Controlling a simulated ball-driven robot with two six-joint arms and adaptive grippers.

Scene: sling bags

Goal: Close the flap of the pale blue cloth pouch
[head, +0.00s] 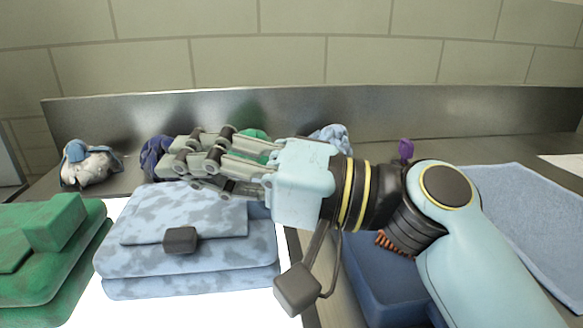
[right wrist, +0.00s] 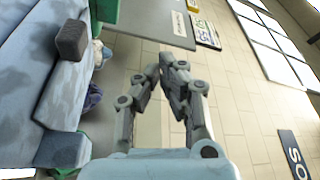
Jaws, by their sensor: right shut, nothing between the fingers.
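The pale blue cloth pouch (head: 190,282) with darker blotches lies at left of centre in the head view. Its flap (head: 190,205) lies folded forward over the top, with a dark grey clasp (head: 180,240) at the front edge. The pouch also fills the left side of the right wrist view (right wrist: 40,95). My right gripper (head: 180,160) is shut and empty, pointing left above the pouch's back edge. The gripper hides part of that back edge, and I cannot tell whether it touches the cloth. My left gripper is not in view.
A green pouch (head: 55,285) stands close on the left. A dark blue pouch (head: 380,285) is under my right arm. Crumpled cloth pieces (head: 90,165) lie along the back by the steel backsplash (head: 200,115). A flat blue cloth (head: 520,200) lies at right.

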